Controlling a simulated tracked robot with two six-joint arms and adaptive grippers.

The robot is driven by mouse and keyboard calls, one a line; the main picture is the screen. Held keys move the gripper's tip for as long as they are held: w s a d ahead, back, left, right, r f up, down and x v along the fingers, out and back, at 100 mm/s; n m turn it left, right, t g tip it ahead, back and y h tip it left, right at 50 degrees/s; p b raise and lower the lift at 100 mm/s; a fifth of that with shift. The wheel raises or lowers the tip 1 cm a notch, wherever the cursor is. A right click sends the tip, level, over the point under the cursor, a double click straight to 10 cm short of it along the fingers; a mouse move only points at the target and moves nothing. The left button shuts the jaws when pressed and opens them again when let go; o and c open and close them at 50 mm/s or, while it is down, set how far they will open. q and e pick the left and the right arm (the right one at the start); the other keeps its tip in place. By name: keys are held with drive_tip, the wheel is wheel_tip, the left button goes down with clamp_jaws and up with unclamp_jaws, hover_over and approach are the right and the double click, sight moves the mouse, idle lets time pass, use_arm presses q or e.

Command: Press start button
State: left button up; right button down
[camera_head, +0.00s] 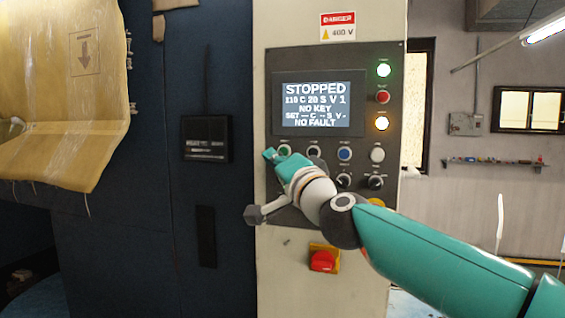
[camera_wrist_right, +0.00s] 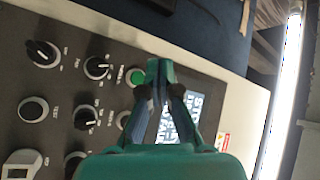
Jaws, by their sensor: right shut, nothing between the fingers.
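A green button (camera_head: 285,151) sits at the left end of the upper row of controls, below the screen, on the dark control panel (camera_head: 390,55). It also shows in the right wrist view (camera_wrist_right: 136,76); its small label is unreadable. My right gripper (camera_head: 269,154) is shut and empty, its teal fingertips just beside the green button in the head view. In the right wrist view the closed fingertips (camera_wrist_right: 159,66) appear right beside the button; I cannot tell whether they touch it. The screen (camera_head: 318,104) reads "STOPPED", "NO KEY" and "NO FAULT". My left gripper is out of view.
A blue button (camera_head: 344,154), a white button (camera_head: 377,155) and black knobs (camera_head: 376,183) are close by. A red switch on yellow (camera_head: 323,261) is below the panel. Wrapped yellow material (camera_head: 70,90) hangs at left.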

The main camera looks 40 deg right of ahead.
sight(283, 155)
drive_tip(key=d, duration=0.1)
drive_tip(key=w+d, duration=0.1)
drive_tip(key=d+b, duration=0.1)
drive_tip(key=shift+w+d, duration=0.1)
drive_tip(key=shift+w, duration=0.2)
idle(1.1)
drive_tip(key=shift+d, duration=0.1)
drive_tip(key=shift+w+d+r, duration=0.1)
drive_tip(key=shift+w+d, duration=0.05)
drive_tip(key=shift+d, duration=0.15)
drive_tip(key=shift+w+d+b, duration=0.15)
drive_tip(key=shift+d+b, duration=0.15)
drive_tip(key=shift+d, duration=0.05)
idle(0.7)
drive_tip(key=shift+a, duration=0.2)
drive_tip(key=shift+s+a+p, duration=0.4)
drive_tip(key=shift+a, duration=0.2)
